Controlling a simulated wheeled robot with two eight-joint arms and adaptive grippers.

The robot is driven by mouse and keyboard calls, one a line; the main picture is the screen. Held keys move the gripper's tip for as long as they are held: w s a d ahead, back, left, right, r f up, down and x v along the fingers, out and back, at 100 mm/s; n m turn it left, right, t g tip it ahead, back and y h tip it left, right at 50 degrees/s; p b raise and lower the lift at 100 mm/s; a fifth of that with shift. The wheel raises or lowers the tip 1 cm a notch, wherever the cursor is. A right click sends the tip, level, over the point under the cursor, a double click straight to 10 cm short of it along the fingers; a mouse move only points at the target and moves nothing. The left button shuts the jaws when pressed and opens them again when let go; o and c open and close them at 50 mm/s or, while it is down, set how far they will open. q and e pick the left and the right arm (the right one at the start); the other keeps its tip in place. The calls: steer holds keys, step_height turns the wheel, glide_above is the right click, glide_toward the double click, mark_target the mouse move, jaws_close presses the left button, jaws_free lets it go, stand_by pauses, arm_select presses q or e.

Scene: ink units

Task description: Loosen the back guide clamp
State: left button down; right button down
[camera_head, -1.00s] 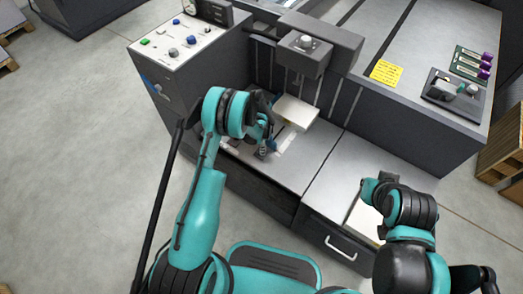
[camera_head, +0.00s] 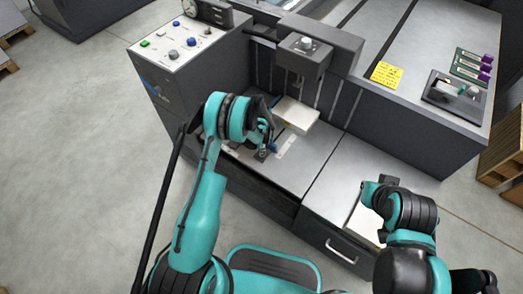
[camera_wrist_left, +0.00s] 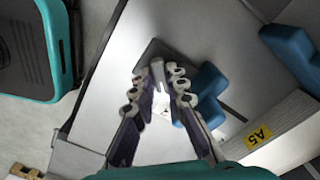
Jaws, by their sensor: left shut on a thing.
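In the left wrist view my left gripper (camera_wrist_left: 158,88) is shut around a small pale upright piece, apparently the guide clamp (camera_wrist_left: 158,68), which sits on a dark base on the grey bed. The fingers hide most of it, and I cannot tell whether it is loosened. A blue guide (camera_wrist_left: 207,90) stands right beside the fingers. In the head view the left gripper (camera_head: 264,150) is low over the machine bed, partly hidden by its own wrist. My right gripper (camera_head: 372,190) is above the right-hand part of the bench, its fingers not clear.
A second blue piece (camera_wrist_left: 290,52) lies near a pale strip with a yellow A5 label (camera_wrist_left: 258,135). In the head view a white stack (camera_head: 297,114) sits under the machine's overhanging head (camera_head: 304,58). The control panel (camera_head: 180,42) stands at the left.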

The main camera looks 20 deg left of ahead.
arm_select(q)
steer(key=n, duration=0.8)
steer(key=shift+n, duration=0.3)
steer(key=n, duration=0.4)
steer(key=shift+n, duration=0.3)
steer(key=n, duration=0.4)
steer(key=shift+n, duration=0.3)
steer(key=c, duration=1.5)
jaws_free()
steer(key=shift+c, duration=0.2)
